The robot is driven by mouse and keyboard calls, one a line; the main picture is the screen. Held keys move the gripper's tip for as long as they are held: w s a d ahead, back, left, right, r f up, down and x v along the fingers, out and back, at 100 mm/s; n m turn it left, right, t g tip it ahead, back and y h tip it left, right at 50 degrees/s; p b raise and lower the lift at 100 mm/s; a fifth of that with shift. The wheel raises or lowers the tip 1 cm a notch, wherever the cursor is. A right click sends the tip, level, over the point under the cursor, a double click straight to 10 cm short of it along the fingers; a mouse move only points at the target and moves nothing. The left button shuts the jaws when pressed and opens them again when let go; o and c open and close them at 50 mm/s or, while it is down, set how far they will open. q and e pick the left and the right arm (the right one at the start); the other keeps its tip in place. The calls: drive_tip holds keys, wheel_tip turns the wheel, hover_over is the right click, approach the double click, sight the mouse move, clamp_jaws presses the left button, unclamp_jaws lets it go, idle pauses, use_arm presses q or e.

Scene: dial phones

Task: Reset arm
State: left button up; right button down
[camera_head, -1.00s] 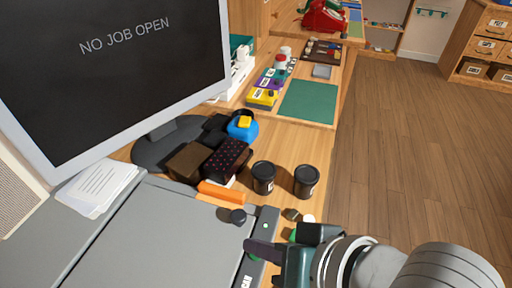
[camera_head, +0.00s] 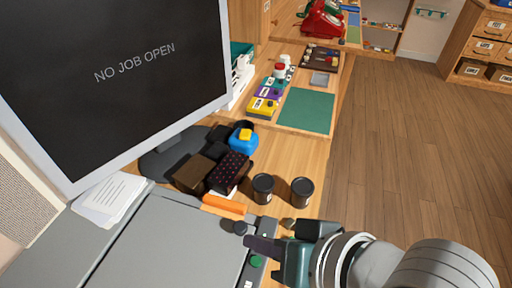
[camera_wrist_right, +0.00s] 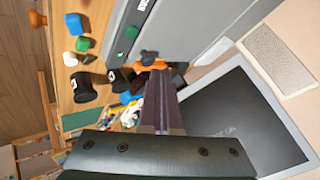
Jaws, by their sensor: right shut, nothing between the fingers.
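My right gripper (camera_head: 262,246) comes in from the lower right in the head view. Its fingers are shut with nothing between them, and they are over the right edge of a grey machine (camera_head: 170,245). The closed fingers also show in the right wrist view (camera_wrist_right: 162,112), pointing toward the monitor side. A dark knob (camera_head: 240,228) is close to the fingertips, and I cannot tell whether they touch it. A green button (camera_head: 257,261) is on the machine's edge strip below the fingers. My left gripper is not in view.
Two black lidded cups (camera_head: 302,191) stand on the wooden desk beyond the gripper. An orange block (camera_head: 224,206), a dotted black box (camera_head: 230,172) and a blue item (camera_head: 243,142) lie left of them. A large monitor (camera_head: 115,80) reads "NO JOB OPEN". Open floor is at right.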

idle(0.7)
drive_tip(key=s+d+r+n+g+h+p, duration=0.1)
drive_tip(key=s+d+r+h+p, duration=0.15)
drive_tip(key=s+d+r, duration=0.55)
drive_tip(key=s+d+r+g+h+p, duration=0.2)
drive_tip(key=s+d+r+h, duration=0.25)
drive_tip(key=d, duration=0.55)
wheel_tip(320, 180, up, 37)
drive_tip(key=p, duration=3.7)
drive_tip(key=shift+a+r, duration=0.2)
drive_tip(key=shift+f, duration=0.1)
